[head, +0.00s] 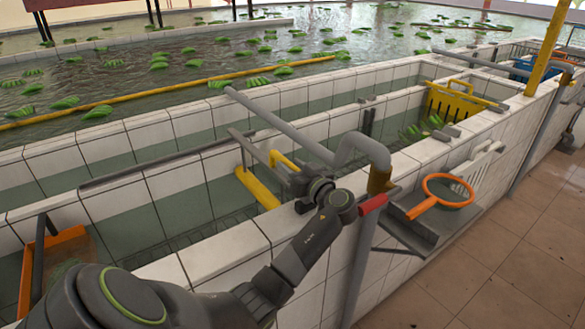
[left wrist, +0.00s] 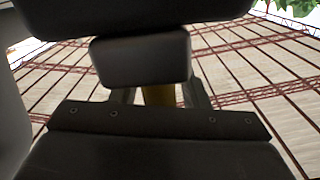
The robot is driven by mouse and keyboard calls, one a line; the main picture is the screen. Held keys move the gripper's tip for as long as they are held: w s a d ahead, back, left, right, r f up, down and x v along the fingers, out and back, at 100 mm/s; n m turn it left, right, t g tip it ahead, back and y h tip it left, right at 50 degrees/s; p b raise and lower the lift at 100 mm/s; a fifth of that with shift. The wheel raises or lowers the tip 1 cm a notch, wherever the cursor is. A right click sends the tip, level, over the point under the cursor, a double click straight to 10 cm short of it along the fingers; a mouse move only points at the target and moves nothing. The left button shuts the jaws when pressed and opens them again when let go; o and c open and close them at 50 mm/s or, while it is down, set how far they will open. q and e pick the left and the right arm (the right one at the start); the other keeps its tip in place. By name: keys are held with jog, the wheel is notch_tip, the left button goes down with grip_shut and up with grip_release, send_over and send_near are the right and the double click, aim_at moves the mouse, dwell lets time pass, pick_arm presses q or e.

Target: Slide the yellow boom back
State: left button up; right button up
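A yellow boom (head: 257,188) stands across the near water channel, with a raised yellow handle (head: 284,160) at its right end. My left gripper (head: 288,172) is at this handle, above the channel's front wall, and hides part of it. In the left wrist view something yellow (left wrist: 158,95) fills most of the space between my two fingers, so the gripper appears shut on the handle. The fingertips are partly hidden there by the gripper's own body. My right gripper is not in view.
A grey pipe (head: 285,125) bends down just beyond my gripper. An orange-rimmed net (head: 448,190) lies on a grey shelf at the right. A yellow comb-like gate (head: 455,103) stands farther along the channel near green stems (head: 425,128). A long yellow pole (head: 150,93) floats in the pond.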

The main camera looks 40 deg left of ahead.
pick_arm(q)
jog(key=shift+d, duration=0.1)
jog(key=shift+s+d+f, duration=0.1)
jog(key=shift+d+f, duration=0.05)
jog(key=shift+d, duration=0.2)
jog(key=b+v, duration=0.2)
jog(key=v, duration=0.3)
jog(key=shift+d, duration=0.15)
jog(key=shift+s+d, duration=0.25)
jog(key=shift+d, duration=0.35)
